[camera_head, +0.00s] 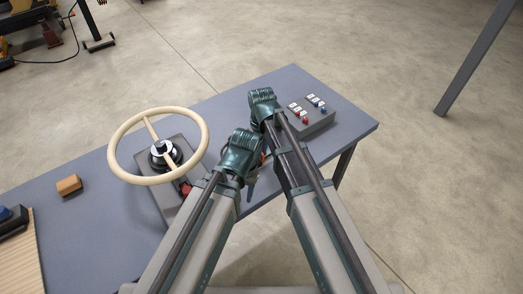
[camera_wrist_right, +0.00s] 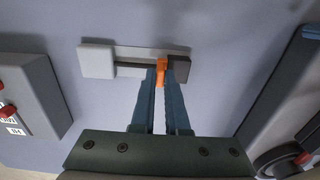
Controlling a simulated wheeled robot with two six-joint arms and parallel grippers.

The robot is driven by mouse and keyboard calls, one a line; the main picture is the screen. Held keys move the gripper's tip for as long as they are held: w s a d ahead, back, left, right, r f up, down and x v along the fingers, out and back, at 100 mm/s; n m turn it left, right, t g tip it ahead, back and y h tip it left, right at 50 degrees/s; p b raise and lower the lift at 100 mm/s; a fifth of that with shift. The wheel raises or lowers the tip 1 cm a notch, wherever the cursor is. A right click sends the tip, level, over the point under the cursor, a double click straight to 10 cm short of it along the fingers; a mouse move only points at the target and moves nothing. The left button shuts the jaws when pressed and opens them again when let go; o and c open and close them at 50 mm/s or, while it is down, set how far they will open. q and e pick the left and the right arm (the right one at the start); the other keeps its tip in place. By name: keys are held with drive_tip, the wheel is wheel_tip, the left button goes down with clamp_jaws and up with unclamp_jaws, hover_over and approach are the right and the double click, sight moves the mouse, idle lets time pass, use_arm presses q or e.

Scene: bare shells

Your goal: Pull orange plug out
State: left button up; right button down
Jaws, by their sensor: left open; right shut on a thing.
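The orange plug (camera_wrist_right: 161,73) stands in a slotted bar (camera_wrist_right: 98,60) with a light grey left end and a dark right end, on the blue-grey table. My right gripper (camera_wrist_right: 166,80) is shut on the plug, with one finger on each side of it in the right wrist view.
A cream steering wheel (camera_head: 121,134) on a grey base stands left of my grippers. A grey switch box (camera_head: 317,124) with red and blue switches stands to the right, close by. A small orange-brown block (camera_head: 69,185) lies at the left. Table between block and wheel is clear.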

drive_tip(key=w+d, duration=0.2)
drive_tip(key=d, duration=0.1)
use_arm(q)
drive_tip(key=shift+a, duration=0.1)
use_arm(e)
drive_tip(key=shift+a, duration=0.1)
drive_tip(key=c, duration=0.9)
unclamp_jaws()
drive_tip(key=shift+w, duration=0.1)
use_arm(q)
drive_tip(key=shift+r, duration=0.1)
drive_tip(key=shift+r+p, duration=0.4)
drive_tip(key=shift+p, duration=0.1)
use_arm(e)
drive_tip(key=shift+r, duration=0.5)
use_arm(q)
wheel_tip(320, 180, up, 13)
drive_tip(key=p, duration=1.3)
use_arm(e)
wheel_tip(320, 180, up, 13)
drive_tip(key=shift+f, duration=0.1)
use_arm(q)
drive_tip(key=shift+f, duration=0.1)
